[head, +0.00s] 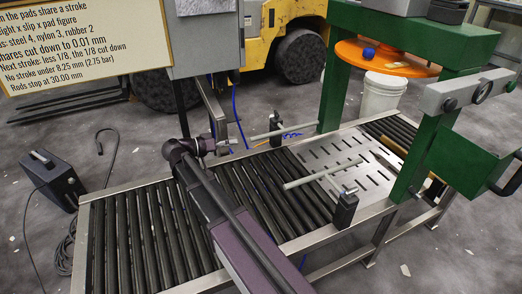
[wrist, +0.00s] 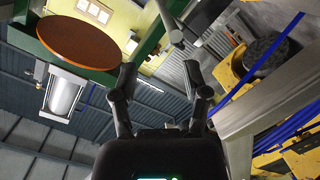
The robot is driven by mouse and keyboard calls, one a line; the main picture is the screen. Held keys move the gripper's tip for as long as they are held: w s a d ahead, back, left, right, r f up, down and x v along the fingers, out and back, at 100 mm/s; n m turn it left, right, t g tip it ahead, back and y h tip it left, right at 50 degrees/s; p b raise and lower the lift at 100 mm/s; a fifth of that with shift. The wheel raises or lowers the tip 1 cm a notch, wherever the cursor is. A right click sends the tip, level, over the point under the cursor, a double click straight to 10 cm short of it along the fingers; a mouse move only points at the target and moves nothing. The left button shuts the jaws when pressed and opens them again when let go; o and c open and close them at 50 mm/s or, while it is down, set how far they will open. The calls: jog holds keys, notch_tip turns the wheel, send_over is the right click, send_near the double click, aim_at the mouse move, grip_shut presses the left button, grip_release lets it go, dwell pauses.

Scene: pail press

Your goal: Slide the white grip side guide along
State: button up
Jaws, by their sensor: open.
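Two side guides stand on the conveyor in the head view, each a black block with a long pale rod. The near guide (head: 345,209) is on the front rail, its rod (head: 322,174) reaching over the slotted plate. The far guide (head: 276,129) is by the back rail, its pale rod (head: 295,129) lying across it. I cannot tell which one has the white grip. My gripper (head: 229,146) is small and partly hidden behind my wrist, near the back rail, left of the far guide. In the wrist view my gripper (wrist: 160,75) is open, with nothing seen between its fingers.
Dark rollers (head: 150,235) fill the conveyor's left part; a slotted metal plate (head: 340,170) lies under the green press frame (head: 455,150). A white pail (head: 382,95) stands behind, under an orange disc (head: 385,58). A grey cabinet (head: 205,40) and yellow forklift (head: 297,35) are at the back.

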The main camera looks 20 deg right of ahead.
aim_at(261, 137)
jog(key=a+f+b, duration=0.1)
jog(key=w+f+m+h+b, duration=0.1)
jog(key=b, duration=0.1)
jog(key=shift+w+a+f+h, duration=0.1)
jog(key=shift+w+a+h, duration=0.2)
jog(key=shift+a, duration=0.1)
jog(key=shift+d, duration=0.1)
jog(key=shift+w+d, duration=0.15)
jog(key=shift+d, duration=3.25)
jog(key=shift+w+d, duration=0.1)
jog(key=shift+d, duration=3.3)
grip_shut()
